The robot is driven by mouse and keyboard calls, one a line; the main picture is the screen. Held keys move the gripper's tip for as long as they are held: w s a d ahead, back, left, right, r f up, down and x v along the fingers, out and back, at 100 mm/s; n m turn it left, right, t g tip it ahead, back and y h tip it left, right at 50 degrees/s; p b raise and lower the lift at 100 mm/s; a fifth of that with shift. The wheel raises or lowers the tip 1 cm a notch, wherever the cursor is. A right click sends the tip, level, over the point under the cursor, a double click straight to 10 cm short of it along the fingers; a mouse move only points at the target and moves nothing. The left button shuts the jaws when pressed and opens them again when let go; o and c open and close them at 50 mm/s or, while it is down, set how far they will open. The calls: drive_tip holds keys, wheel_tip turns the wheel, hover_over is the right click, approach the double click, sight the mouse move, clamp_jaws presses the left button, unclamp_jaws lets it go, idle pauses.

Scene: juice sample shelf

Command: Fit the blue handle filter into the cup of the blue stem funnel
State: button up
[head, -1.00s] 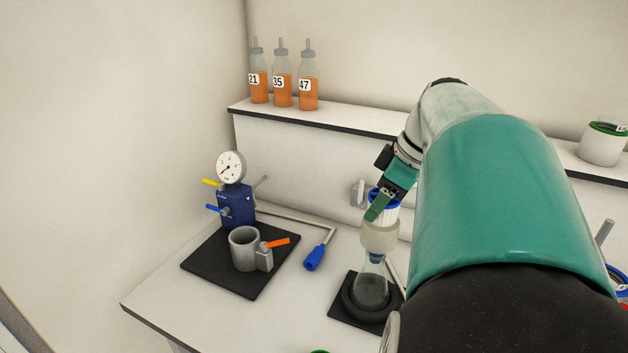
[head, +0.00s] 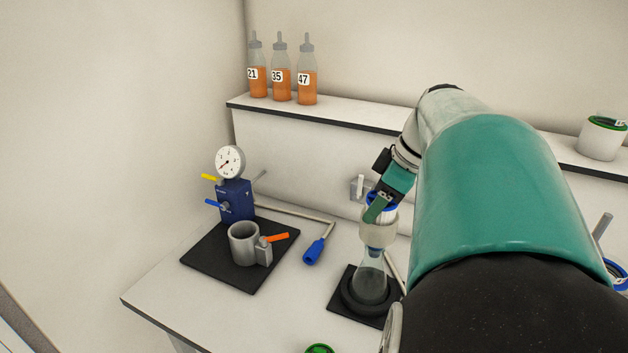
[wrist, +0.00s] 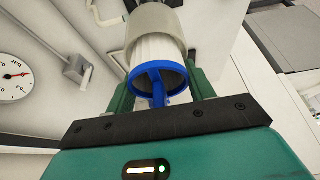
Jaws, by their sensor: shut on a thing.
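The blue handle filter has a white pleated body and a blue rim with a crossbar handle. It shows in the wrist view (wrist: 158,62) and in the head view (head: 382,212). My gripper (wrist: 158,95) is shut on its blue handle, and a green finger (head: 375,207) shows in the head view. The filter's lower end sits in the pale cup of the funnel (head: 378,234), with its upper part and blue rim above the cup's edge. The funnel stands upright in a glass flask (head: 370,280). Its stem is mostly hidden.
The flask stands in a black ring on a dark mat. A blue-handled rod (head: 315,250) lies to its left. Further left are a gauge pump (head: 236,200) and a grey cup (head: 243,243) on a black mat (head: 215,262). Numbered bottles (head: 282,85) stand on the back shelf.

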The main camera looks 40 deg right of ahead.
drive_tip(key=shift+r, duration=0.9)
drive_tip(key=shift+f, duration=1)
idle(0.8)
drive_tip(key=shift+r, duration=1)
drive_tip(key=shift+f, duration=0.95)
idle(0.4)
drive_tip(key=shift+r, duration=0.95)
drive_tip(key=o, duration=1)
drive_tip(key=shift+o, duration=0.2)
